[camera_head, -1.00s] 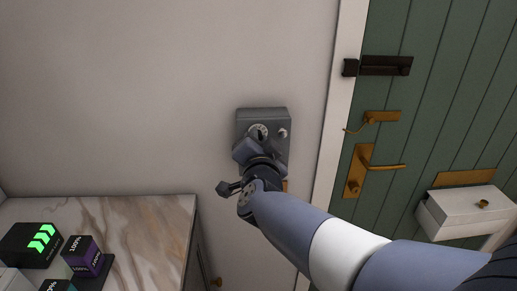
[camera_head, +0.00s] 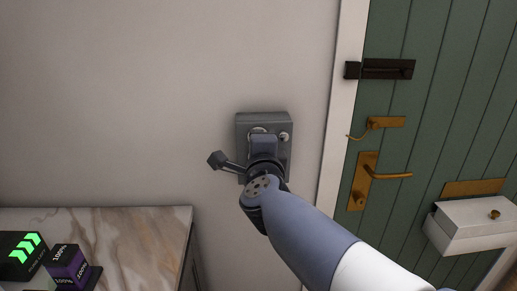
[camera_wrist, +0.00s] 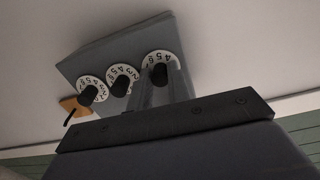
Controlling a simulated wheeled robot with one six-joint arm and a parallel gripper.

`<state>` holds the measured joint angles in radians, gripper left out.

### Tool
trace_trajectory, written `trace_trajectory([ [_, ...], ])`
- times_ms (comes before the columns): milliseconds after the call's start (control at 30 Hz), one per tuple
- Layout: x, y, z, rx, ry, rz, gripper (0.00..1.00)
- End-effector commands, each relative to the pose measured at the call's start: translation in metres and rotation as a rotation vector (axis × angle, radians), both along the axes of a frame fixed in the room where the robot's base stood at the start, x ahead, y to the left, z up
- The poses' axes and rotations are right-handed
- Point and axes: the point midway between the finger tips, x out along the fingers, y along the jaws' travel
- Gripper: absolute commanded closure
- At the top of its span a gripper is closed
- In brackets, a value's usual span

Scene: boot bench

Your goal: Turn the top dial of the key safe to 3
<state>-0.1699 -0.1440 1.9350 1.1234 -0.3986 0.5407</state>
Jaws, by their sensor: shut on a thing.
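The key safe (camera_head: 246,120) is a grey box on the pale wall, left of the door. In the wrist view the key safe (camera_wrist: 92,60) shows tilted, with three white numbered dials in a row, each with a dark knob. My gripper (camera_head: 263,141) covers most of its front. In the wrist view my gripper (camera_wrist: 161,78) is shut on the knob of the rightmost dial (camera_wrist: 149,58), which is the top dial (camera_head: 258,130) in the head view. Digits near 4, 5, 6 show on its upper rim; its setting is not readable. The middle dial (camera_wrist: 112,72) and left dial (camera_wrist: 82,82) are free.
A round silver knob (camera_head: 284,136) sits at the safe's upper right. The green door (camera_head: 440,110) has a dark bolt, brass handles and a white box (camera_head: 470,228). A marble-topped cabinet (camera_head: 130,235) with small boxes stands lower left. The wall left of the safe is clear.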

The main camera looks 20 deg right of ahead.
Motion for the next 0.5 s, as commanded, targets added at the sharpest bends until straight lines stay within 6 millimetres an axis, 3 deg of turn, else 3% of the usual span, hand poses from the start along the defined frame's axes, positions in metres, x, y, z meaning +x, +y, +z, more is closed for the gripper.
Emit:
trace_trajectory([
  [500,0.0,-0.0006,0.001,0.108,-0.024,-0.001,1.0],
])
